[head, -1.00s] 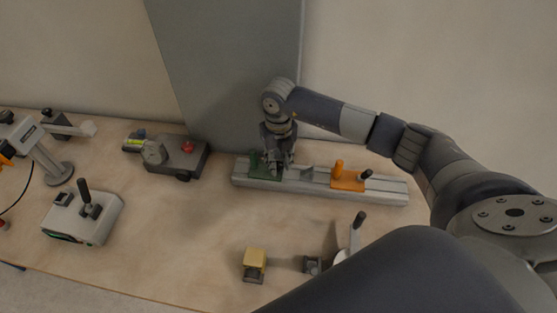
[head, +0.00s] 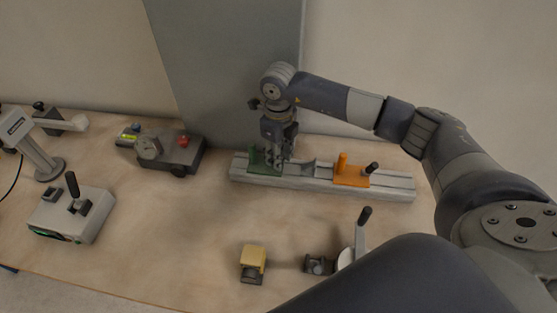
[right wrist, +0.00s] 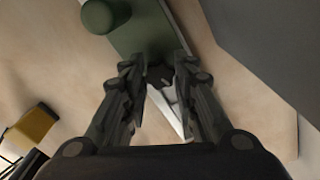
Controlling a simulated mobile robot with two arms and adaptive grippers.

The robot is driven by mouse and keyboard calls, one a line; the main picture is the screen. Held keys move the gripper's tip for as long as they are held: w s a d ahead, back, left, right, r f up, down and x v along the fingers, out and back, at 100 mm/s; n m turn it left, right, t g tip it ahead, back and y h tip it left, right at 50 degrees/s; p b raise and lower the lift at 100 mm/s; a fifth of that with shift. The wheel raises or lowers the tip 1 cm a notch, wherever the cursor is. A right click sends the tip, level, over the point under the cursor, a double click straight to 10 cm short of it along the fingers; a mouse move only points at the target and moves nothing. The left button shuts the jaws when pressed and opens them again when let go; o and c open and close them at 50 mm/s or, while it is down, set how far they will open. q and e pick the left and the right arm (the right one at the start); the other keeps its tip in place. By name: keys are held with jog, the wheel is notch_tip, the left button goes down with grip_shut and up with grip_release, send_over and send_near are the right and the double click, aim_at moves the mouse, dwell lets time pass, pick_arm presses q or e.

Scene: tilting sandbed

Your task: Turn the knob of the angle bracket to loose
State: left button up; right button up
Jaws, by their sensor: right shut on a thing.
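A green carriage (head: 257,162) with an upright post sits on the left part of a grey slotted rail (head: 325,187). In the right wrist view the green carriage (right wrist: 140,32) and its round post (right wrist: 99,15) lie just beyond my fingers. My right gripper (head: 278,161) points down over the carriage's right end. In the wrist view its fingers (right wrist: 160,72) are shut on a dark knob, mostly hidden between the tips. The knob's marking or setting cannot be seen. A small grey angled piece (head: 308,166) stands on the rail to the right. My left gripper is out of view.
An orange carriage (head: 350,177) with a post and black knob (head: 371,167) sits farther right on the rail. A grey device with a red button (head: 176,153), a joystick box (head: 72,213) and a yellow block (head: 253,257) stand apart. A grey panel (head: 235,70) rises behind.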

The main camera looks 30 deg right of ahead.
jog(key=n+b, duration=0.3)
jog(key=n, duration=0.1)
jog(key=shift+w+f+n+b, duration=0.1)
jog(key=shift+n+b, duration=0.2)
jog(key=shift+b, duration=0.1)
jog(key=shift+n+b, duration=1.3)
jog(key=shift+n, duration=0.5)
jog(key=shift+r, duration=0.2)
jog(key=o, duration=1)
jog(key=shift+o, duration=0.2)
notch_tip(320, 180, up, 12)
